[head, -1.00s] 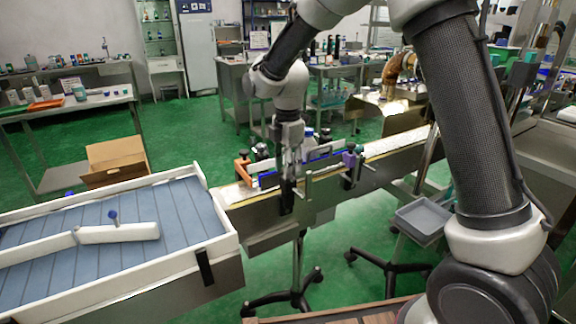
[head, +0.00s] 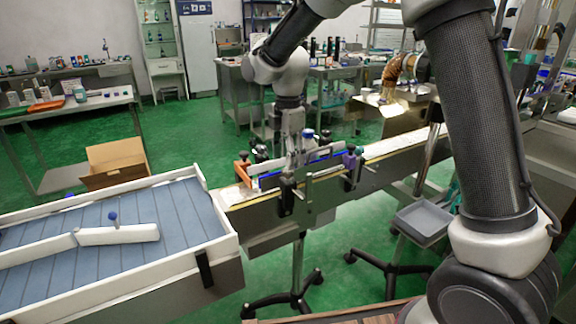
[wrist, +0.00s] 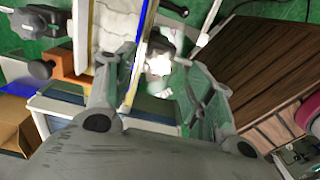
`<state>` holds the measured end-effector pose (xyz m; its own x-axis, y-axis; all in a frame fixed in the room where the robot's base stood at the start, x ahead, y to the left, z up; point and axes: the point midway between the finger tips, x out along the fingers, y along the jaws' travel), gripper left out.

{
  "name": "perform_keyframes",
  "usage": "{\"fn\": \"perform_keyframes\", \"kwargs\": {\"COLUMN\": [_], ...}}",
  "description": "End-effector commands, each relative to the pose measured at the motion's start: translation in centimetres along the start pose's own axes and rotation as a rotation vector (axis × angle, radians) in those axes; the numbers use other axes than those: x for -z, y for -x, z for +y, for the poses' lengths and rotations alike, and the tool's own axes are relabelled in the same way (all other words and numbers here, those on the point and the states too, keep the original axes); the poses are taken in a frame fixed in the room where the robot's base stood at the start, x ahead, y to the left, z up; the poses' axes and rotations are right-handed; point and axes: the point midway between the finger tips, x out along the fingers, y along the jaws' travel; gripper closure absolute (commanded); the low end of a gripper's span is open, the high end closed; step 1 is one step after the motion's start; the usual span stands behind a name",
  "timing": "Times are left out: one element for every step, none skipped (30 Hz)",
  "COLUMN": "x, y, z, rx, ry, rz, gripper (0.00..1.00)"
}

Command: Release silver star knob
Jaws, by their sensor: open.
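A bright silvery knob (wrist: 158,64) shows between the fingers of my gripper in the wrist view, beside the blue-edged guide rail (wrist: 139,52). Glare blurs its star shape. My gripper (wrist: 155,75) is open, with one finger on each side of the knob and rail. I cannot tell whether either finger touches the knob.
An orange clamp block (head: 243,168) and a dark purple-topped clamp (head: 350,160) stand along the rail. A white-walled blue slatted table (head: 180,210) adjoins the conveyor at left. A grey tray (head: 422,221) is at right. Green floor lies in front.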

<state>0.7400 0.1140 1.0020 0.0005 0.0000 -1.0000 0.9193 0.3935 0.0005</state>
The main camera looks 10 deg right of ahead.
Motion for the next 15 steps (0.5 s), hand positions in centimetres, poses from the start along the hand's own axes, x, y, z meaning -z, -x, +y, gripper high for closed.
{"fn": "perform_keyframes", "kwargs": {"x": [0.0,0.0,0.0,0.0,0.0,0.0,0.0,0.0,0.0,0.0,0.0,0.0,0.0,0.0,0.0], "y": [1.3,2.0,2.9,3.6,4.2,5.0,5.5,6.1,6.7,7.1,7.4,7.7,8.0,8.1,8.3], "z": [0.1,0.1,0.1,0.1,0.1,0.1,0.1,0.1,0.1,0.1,0.1,0.0,0.0,0.1,0.1], "rx": [-0.006,-0.005,-0.005,-0.006,-0.005,-0.005,-0.003,-0.004,-0.004,-0.004,-0.003,-0.002,-0.002,-0.002,-0.002], "ry": [0.0,0.0,0.0,0.0,0.0,0.0,0.0,0.0,0.0,0.0,0.0,0.0,0.0,0.0,0.0], "rz": [0.001,0.001,0.0,0.001,0.0,0.0,0.0,0.0,0.0,0.0,0.0,0.0,0.0,0.0,0.0], "gripper": [0.46,0.46,0.46,0.46,0.46,0.46,0.46,0.46,0.46,0.46,0.46,0.46,0.46,0.46,0.46]}}
